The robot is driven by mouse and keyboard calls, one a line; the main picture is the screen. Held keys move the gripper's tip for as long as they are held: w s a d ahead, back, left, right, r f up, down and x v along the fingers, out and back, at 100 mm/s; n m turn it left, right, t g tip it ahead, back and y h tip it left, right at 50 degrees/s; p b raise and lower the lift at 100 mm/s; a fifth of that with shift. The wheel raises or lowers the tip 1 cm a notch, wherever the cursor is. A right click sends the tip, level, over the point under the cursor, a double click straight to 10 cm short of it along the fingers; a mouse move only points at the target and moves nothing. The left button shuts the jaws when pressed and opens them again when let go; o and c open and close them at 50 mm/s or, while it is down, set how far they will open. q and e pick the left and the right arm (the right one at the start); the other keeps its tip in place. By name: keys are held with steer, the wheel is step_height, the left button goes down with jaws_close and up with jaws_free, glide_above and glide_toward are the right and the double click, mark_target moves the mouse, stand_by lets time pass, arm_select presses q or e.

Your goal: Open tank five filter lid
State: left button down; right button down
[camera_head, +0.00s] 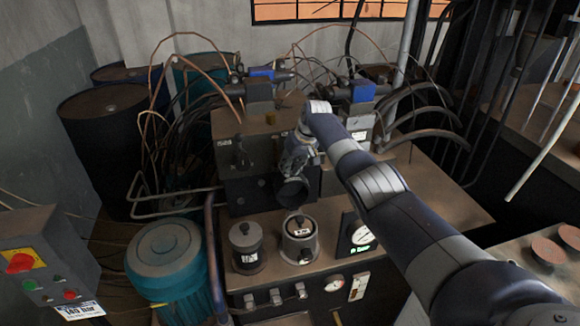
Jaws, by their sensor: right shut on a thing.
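My right gripper (291,172) is at the end of the arm that comes in from the lower right, above the machine's front top. It is shut on a dark, round, cap-like part (292,192), which is tilted with its round face toward the camera. The fingertips and the grip are small and partly hidden. I cannot read which one is tank five. My left gripper is not in view.
Blue-topped valves (262,75) and many cables and hoses crowd the back. A teal motor (166,262), a control box (42,268) and dark drums (103,140) are at left. The bench top (440,190) is clear at right.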

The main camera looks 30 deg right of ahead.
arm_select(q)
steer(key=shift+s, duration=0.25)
arm_select(e)
steer(key=shift+w+r, duration=0.35)
steer(key=shift+r, duration=0.15)
steer(key=c, duration=1.4)
jaws_free()
steer(key=shift+d, duration=0.1)
steer(key=shift+o, duration=0.5)
steer(key=shift+s+f, duration=0.2)
steer(key=v, duration=1.2)
steer(key=shift+s+f, duration=0.1)
